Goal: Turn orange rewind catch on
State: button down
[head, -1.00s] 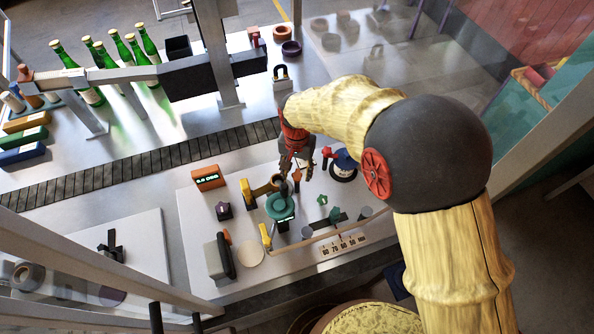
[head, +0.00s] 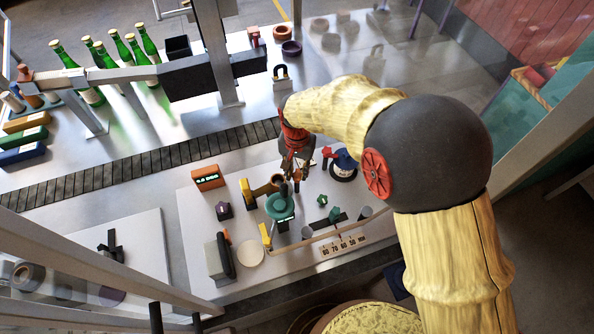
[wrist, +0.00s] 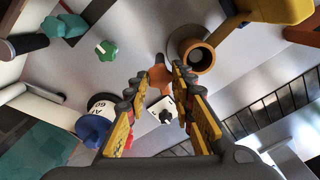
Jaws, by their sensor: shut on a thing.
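The orange rewind catch (wrist: 157,77) shows in the wrist view between the tips of my gripper (wrist: 160,80). The yellow-and-grey fingers stand on either side of it and are shut on it. A white piece with a black mark (wrist: 166,111) lies below it between the fingers. In the head view my gripper (head: 297,172) points down at the machine plate, right beside the teal round part (head: 280,207). The fingers hide most of the catch there, so I cannot tell its turned position.
A brown cup (wrist: 201,58) and a yellow arm (wrist: 275,9) stand close to the fingers in the wrist view. A green knob (wrist: 106,50) and a blue knob (wrist: 92,129) are on the other side. A purple knob (head: 223,210) and an orange display (head: 207,177) are farther left.

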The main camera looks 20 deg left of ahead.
jog(key=n, duration=0.8)
jog(key=shift+n+b, duration=0.3)
jog(key=shift+b, duration=0.1)
jog(key=n, duration=0.9)
dwell(0.3)
jog(key=c, duration=1.6)
grip_release()
jog(key=shift+o, duration=0.5)
